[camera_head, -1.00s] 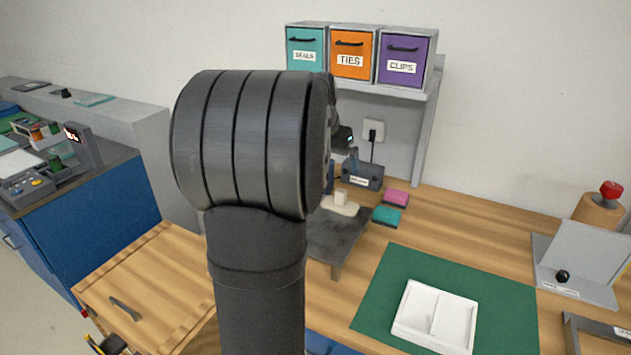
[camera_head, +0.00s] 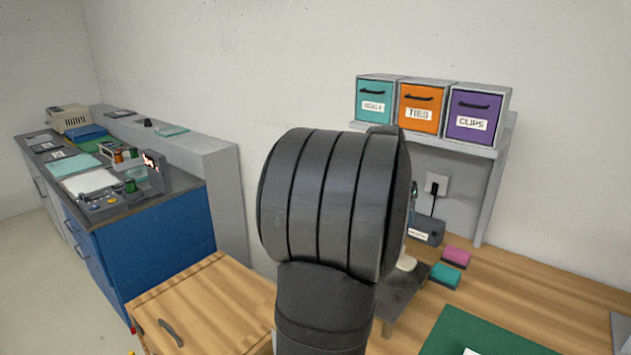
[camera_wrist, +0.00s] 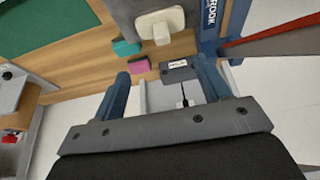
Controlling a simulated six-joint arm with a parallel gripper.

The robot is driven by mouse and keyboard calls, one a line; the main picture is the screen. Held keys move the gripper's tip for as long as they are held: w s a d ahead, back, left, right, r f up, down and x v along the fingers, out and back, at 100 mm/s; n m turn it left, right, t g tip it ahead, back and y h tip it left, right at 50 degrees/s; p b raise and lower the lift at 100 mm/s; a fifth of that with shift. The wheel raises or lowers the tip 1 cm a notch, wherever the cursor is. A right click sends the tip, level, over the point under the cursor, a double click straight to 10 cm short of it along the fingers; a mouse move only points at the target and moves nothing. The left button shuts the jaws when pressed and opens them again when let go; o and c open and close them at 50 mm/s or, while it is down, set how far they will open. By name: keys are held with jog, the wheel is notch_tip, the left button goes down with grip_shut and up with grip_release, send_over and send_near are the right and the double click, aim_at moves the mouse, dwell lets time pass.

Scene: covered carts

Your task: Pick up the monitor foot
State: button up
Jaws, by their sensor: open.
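The monitor foot appears to be the cream, rounded plate with a raised block (camera_wrist: 161,24) at the top of the wrist view. It rests on a dark grey stand (camera_wrist: 122,12). In the head view only a sliver of the foot (camera_head: 407,263) shows beside my arm, on the stand (camera_head: 402,303); my arm hides the rest. My gripper (camera_wrist: 163,68) is open, its two blue fingers apart with nothing held between them. In the wrist view the foot lies beyond the fingertips, apart from them. The head view hides the gripper behind my arm.
A pink block (camera_head: 456,256), a teal block (camera_head: 444,276) and a dark labelled box (camera_head: 425,230) sit near the stand. A shelf (camera_head: 487,150) with teal, orange and purple bins overhangs the back. A blue lettered piece (camera_wrist: 210,22) stands close beside the foot.

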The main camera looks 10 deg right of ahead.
jog(key=shift+c, duration=1.2)
jog(key=shift+r, duration=0.1)
jog(key=shift+w+d+r+x, duration=0.1)
jog(key=shift+w+d+x, duration=0.1)
jog(key=shift+x, duration=2.5)
jog(key=shift+w+d+r+x, duration=0.1)
jog(key=shift+w+d+x, duration=0.1)
jog(key=shift+x, duration=2.5)
jog(key=shift+w+d+r+x, duration=0.1)
jog(key=shift+w+x, duration=0.1)
jog(key=shift+x, duration=2.5)
jog(key=shift+r, duration=0.1)
jog(key=c, duration=1.2)
